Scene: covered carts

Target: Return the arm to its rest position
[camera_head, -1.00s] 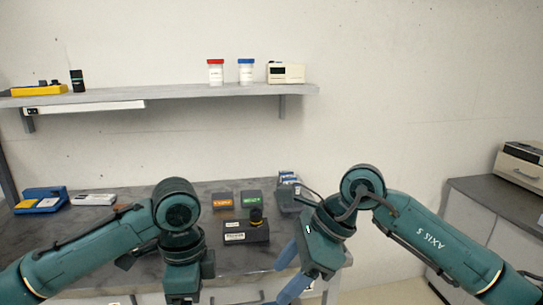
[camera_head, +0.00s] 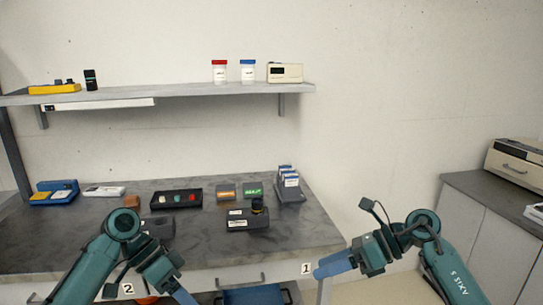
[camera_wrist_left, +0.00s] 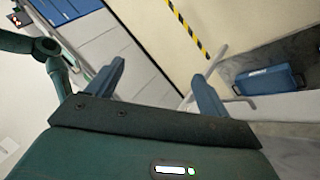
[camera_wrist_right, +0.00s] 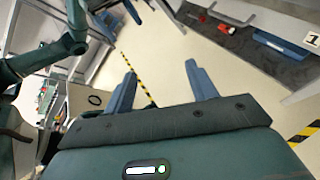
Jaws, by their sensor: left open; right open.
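My right gripper (camera_head: 322,269) hangs low, off the bench's right front corner, with blue fingers pointing left. In the right wrist view its two fingers (camera_wrist_right: 160,82) stand apart with nothing between them but floor behind. My left gripper (camera_head: 183,294) is at the bottom of the head view, in front of the bench, partly cut off. In the left wrist view its fingers (camera_wrist_left: 160,84) are spread and empty.
The grey bench (camera_head: 300,232) holds a dark device (camera_head: 248,219), a card rack (camera_head: 289,190), and a tray with coloured knobs (camera_head: 176,199). A blue bin (camera_head: 252,295) sits below. A wall shelf (camera_head: 200,90) is above. A side counter (camera_head: 500,190) stands right; floor between is free.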

